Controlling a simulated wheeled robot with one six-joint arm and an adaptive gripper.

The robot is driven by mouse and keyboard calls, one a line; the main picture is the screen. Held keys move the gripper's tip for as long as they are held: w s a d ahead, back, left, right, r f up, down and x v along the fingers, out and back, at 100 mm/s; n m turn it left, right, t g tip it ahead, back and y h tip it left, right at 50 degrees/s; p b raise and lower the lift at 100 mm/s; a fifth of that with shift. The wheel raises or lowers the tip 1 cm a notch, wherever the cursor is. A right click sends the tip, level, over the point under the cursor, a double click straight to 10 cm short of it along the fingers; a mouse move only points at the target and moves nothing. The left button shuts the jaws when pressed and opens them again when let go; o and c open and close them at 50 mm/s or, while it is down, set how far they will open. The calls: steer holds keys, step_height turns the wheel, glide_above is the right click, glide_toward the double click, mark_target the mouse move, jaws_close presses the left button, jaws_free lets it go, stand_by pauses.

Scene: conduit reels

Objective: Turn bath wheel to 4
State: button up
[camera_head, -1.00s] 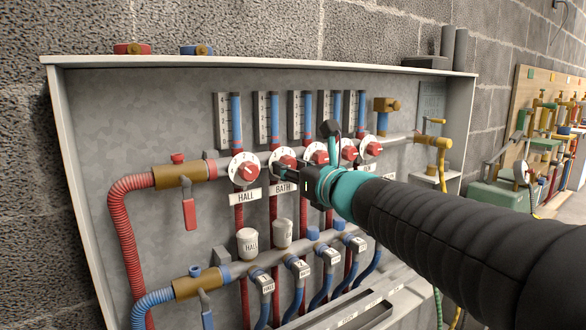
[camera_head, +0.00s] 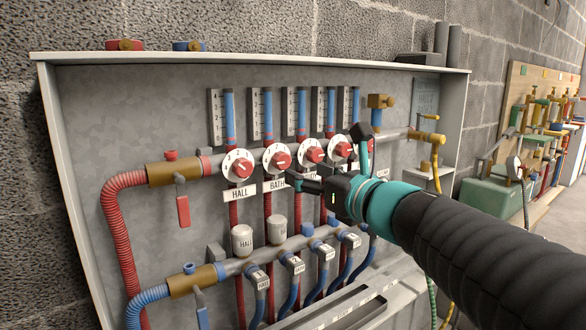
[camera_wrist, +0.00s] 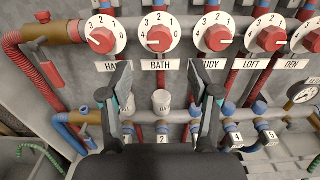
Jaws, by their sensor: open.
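The bath wheel (camera_head: 277,158) is a white numbered dial with a red knob, above the BATH label (camera_head: 274,186). In the wrist view the bath wheel (camera_wrist: 160,38) is at top centre. Its pale pointer mark seems to lie toward the left, the high-number side, but the exact number is too small to be sure. My gripper (camera_head: 297,181) is open and empty, just in front of and below right of the wheel, apparently apart from it. In the wrist view its two fingers (camera_wrist: 162,82) stand wide apart below the BATH label, with nothing between them.
The HALL wheel (camera_head: 238,166) is close on the left; more wheels stand in a row to the right. Gauges (camera_head: 266,114) are above. White caps (camera_head: 242,239) and a lower pipe with valves lie below. Red hose (camera_head: 116,225) bends at the left.

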steer(key=shift+v, duration=2.05)
